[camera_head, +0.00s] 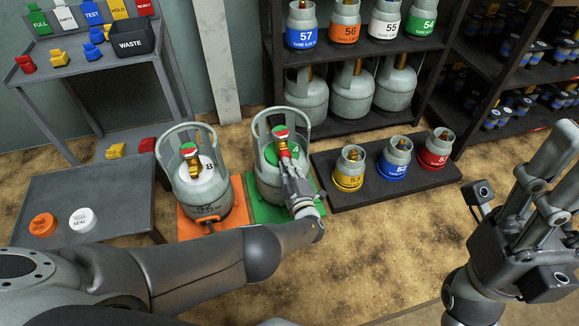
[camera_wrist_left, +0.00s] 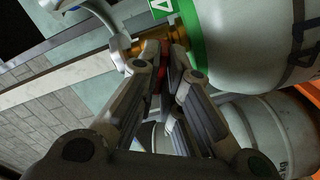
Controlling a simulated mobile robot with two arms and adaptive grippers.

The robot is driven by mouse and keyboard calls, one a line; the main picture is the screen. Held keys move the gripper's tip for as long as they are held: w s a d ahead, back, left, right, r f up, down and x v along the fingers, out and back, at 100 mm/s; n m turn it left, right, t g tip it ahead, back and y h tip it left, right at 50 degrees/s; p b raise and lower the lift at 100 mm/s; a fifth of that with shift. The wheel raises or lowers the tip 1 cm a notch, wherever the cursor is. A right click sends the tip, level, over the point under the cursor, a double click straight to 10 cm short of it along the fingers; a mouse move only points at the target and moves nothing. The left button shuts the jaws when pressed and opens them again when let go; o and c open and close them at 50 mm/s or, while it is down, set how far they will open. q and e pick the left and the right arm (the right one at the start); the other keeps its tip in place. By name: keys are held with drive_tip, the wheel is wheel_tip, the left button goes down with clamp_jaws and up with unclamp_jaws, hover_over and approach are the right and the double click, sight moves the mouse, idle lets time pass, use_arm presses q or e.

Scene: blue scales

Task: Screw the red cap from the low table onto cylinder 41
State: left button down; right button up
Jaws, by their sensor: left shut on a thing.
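Cylinder 41 (camera_head: 268,182) is a grey gas bottle with a green collar, standing upright on a green mat; its number shows partly in the left wrist view (camera_wrist_left: 285,40). My left gripper (camera_head: 285,160) is at its brass valve, inside the handle ring. It is shut on a small red piece, apparently the red cap (camera_wrist_left: 164,62), against the brass outlet (camera_wrist_left: 150,50) in the left wrist view. The fingers hide most of the cap, so I cannot tell how far it sits on the thread. My right gripper (camera_head: 553,165) is raised at the right, fingers apart and empty.
Another cylinder (camera_head: 205,190) stands close left on an orange mat. The low table (camera_head: 120,205) carries an orange seal cap (camera_head: 42,225) and a white one (camera_head: 82,220). A dark platform (camera_head: 400,182) holds small cylinders at right. Shelves stand behind. The floor in front is clear.

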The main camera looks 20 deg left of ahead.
use_arm(q)
drive_tip(key=shift+m, duration=0.8)
drive_tip(key=c, duration=1.5)
unclamp_jaws()
drive_tip(key=shift+c, duration=0.5)
